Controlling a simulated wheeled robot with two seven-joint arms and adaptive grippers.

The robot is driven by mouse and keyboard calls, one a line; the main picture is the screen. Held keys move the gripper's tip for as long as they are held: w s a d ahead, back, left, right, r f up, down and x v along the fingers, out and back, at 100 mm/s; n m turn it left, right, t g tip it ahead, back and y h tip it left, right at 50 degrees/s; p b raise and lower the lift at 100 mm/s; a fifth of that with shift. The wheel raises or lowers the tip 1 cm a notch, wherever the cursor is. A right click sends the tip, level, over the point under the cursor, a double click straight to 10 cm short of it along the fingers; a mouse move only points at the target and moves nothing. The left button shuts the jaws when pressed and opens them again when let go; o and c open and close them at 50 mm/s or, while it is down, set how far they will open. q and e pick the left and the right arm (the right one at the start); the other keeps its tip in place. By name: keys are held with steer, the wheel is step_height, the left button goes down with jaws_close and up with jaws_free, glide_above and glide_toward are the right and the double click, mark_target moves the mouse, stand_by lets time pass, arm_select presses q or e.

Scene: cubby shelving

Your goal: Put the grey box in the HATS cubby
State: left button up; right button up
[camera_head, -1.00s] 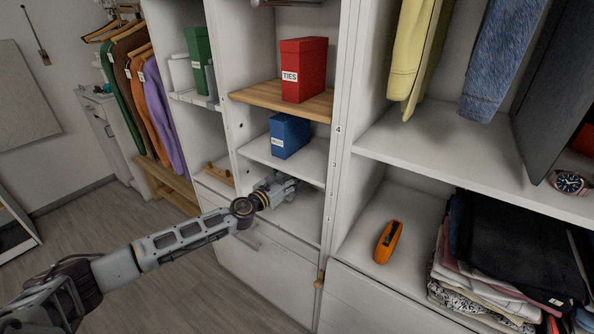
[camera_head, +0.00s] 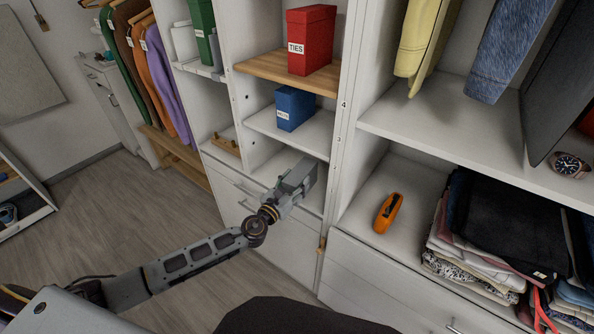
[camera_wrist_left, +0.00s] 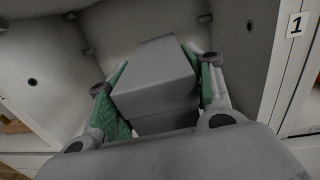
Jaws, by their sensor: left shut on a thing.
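The grey box (camera_head: 301,177) is in my left gripper (camera_head: 288,190), at the front of the lowest open cubby, under the blue box. In the left wrist view the grey box (camera_wrist_left: 155,78) sits between the two green-padded fingers (camera_wrist_left: 160,95), which are shut on it. No HATS label is readable in these views. My right gripper is not in view.
A blue box (camera_head: 295,107) with an unreadable label stands on the shelf above. A red box labelled TIES (camera_head: 310,40) stands on a wooden shelf higher up. An orange tool (camera_head: 388,212) and folded clothes (camera_head: 500,235) fill part of the right compartment.

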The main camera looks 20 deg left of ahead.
arm_select(q)
steer(key=s+a+f+n+y+p, duration=0.1)
steer(key=s+a+n+y+p, duration=0.1)
steer(key=s, duration=1)
steer(key=a+y+p, duration=0.1)
steer(key=a+y, duration=0.1)
steer(key=shift+s+f+n+y, duration=0.2)
steer(key=shift+s+n+y, duration=0.1)
steer(key=shift+s+y, duration=0.1)
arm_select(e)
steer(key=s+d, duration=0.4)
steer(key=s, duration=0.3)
arm_select(q)
steer(key=shift+w, duration=0.1)
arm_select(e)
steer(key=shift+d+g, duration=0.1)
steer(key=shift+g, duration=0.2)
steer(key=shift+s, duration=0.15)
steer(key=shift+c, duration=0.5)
arm_select(q)
steer(key=shift+d, duration=0.1)
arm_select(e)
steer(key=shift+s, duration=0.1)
arm_select(q)
steer(key=shift+d, duration=0.1)
